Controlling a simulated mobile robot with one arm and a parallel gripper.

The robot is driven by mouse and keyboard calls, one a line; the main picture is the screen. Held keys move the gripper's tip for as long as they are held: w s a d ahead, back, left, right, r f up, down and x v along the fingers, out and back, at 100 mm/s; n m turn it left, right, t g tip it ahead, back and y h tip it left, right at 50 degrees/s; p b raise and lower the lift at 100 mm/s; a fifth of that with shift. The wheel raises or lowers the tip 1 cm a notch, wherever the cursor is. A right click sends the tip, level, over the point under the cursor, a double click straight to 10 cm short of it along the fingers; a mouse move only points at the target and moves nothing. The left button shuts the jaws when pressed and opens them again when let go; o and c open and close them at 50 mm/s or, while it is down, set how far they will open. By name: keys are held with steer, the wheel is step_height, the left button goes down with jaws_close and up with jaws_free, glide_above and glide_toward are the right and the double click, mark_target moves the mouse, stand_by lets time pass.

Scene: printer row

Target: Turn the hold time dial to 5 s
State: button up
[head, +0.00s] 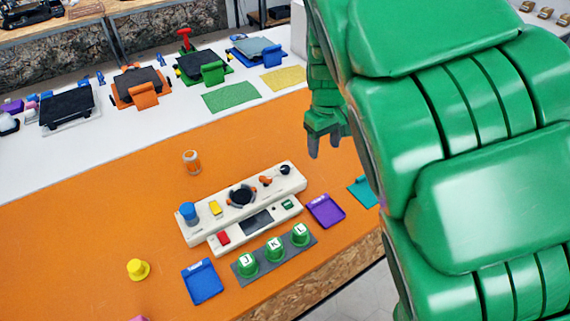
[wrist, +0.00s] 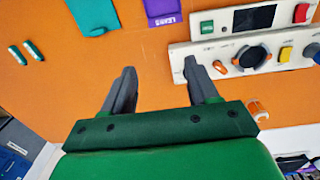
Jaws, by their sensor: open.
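A white control panel (head: 188,235) stands on the orange table in the head view. Its large round black dial (head: 241,195) has orange tabs at its sides; this dial also shows in the wrist view (wrist: 250,58). A smaller black knob (head: 285,169) sits at the panel's right end, near an orange lever (head: 265,181). No label naming the hold time dial or its 5 s mark is legible, nor can I read any setting. My gripper (head: 325,142) is open and empty, above the table behind the panel's right end.
The panel also carries a blue knob (head: 188,212), a yellow switch (head: 214,208), a screen (head: 257,222) and a red button (head: 223,237). Lettered green caps (head: 275,249) stand in front. An orange-and-white jar (head: 192,161) stands behind the panel. Orange table left of the jar is clear.

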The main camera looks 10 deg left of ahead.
steer(key=m, duration=0.2)
glide_above(285, 168)
step_height(285, 168, down, 7)
steer(key=shift+w+d+f, duration=0.1)
steer(key=shift+f, duration=4)
steer(key=c, duration=1)
steer(key=shift+c, duration=0.2)
